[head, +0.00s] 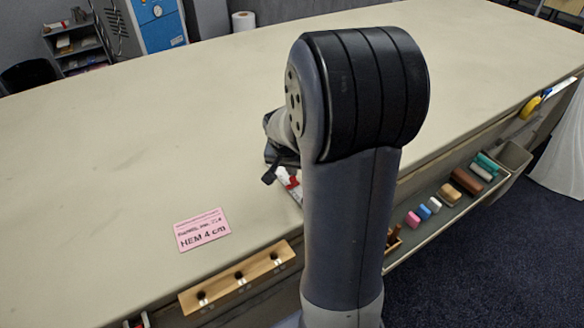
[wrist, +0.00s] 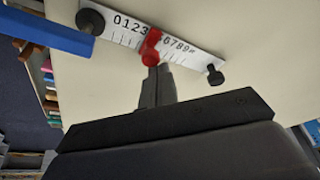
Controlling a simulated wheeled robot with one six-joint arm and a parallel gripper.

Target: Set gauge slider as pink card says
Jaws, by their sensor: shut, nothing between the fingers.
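The pink card (head: 202,230) lies flat on the table and reads "HEM 4 cm"; its smaller top line is hard to read. The gauge (wrist: 120,29) is a white ruler strip with black numbers and a black knob at each end. Its red slider (wrist: 151,46) sits across the strip between the 3 and the 6, covering the figures there. My gripper (wrist: 154,72) is shut and empty, its fingertips right at the slider's near end; I cannot tell whether they touch. In the head view my arm hides most of the gauge (head: 290,184).
A blue bar (wrist: 48,30) lies by the gauge's 0 end. A side tray (head: 425,234) holds several coloured pieces. The table left and behind is clear.

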